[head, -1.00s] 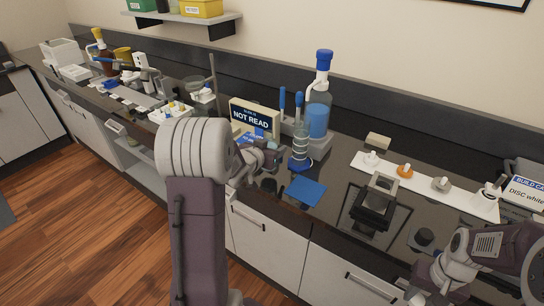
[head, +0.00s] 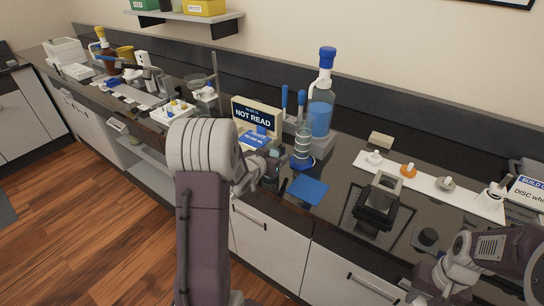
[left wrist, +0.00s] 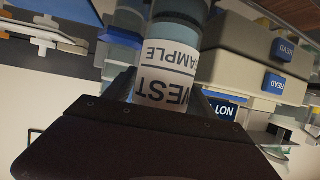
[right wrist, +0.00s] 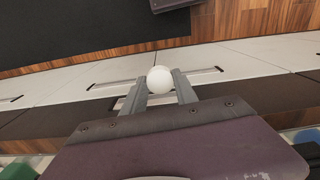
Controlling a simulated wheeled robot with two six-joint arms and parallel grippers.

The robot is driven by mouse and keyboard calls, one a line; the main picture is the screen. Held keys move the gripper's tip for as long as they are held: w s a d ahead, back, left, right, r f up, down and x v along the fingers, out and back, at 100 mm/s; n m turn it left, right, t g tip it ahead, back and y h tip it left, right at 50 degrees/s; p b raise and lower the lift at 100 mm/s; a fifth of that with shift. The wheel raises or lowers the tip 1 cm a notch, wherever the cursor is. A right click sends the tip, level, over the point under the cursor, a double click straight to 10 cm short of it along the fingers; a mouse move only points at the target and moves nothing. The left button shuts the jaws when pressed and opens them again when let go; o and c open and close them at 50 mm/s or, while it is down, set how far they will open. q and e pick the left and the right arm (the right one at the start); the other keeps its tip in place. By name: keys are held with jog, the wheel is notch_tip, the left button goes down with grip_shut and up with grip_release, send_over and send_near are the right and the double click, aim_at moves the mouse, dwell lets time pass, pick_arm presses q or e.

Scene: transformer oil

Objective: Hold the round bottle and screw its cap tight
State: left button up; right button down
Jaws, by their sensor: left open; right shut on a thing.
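The round bottle (left wrist: 170,50) shows in the left wrist view as a greenish clear cylinder with a white label reading "WEST SAMPLE", upside down there. My left gripper (left wrist: 167,92) is open, with one finger on each side of the label. In the head view my left gripper (head: 268,165) is at the counter's front, left of the blue pad; I cannot make out the bottle clearly there. My right gripper (right wrist: 160,85) is shut on a round white piece, apparently the cap (right wrist: 160,79). In the head view my right arm is low at the right; its fingertips are hard to make out.
A ringed glass cylinder (head: 303,140) on a blue base stands right of my left gripper. A blue pad (head: 307,189), a dark stand (head: 377,205) and a white strip with small caps (head: 425,184) lie further right.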

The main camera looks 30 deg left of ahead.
jog(key=shift+r+p, duration=0.35)
jog(key=shift+r, duration=0.2)
jog(key=shift+f+b, duration=0.8)
pick_arm(q)
jog(key=v, duration=1.2)
pick_arm(e)
jog(key=shift+f, duration=0.15)
pick_arm(q)
jog(key=s+d+f+g, duration=0.5)
jog(key=d+f+g, duration=0.2)
jog(key=f, duration=0.4)
jog(key=s+d+f+g+h, duration=0.1)
jog(key=s+d+f+g, duration=0.2)
jog(key=s+d+g, duration=0.2)
jog(key=s+d, duration=0.3)
jog(key=s, duration=0.2)
jog(key=shift+s+d+f+m, duration=0.25)
jog(key=shift+s+d+m, duration=0.05)
jog(key=shift+s, duration=0.05)
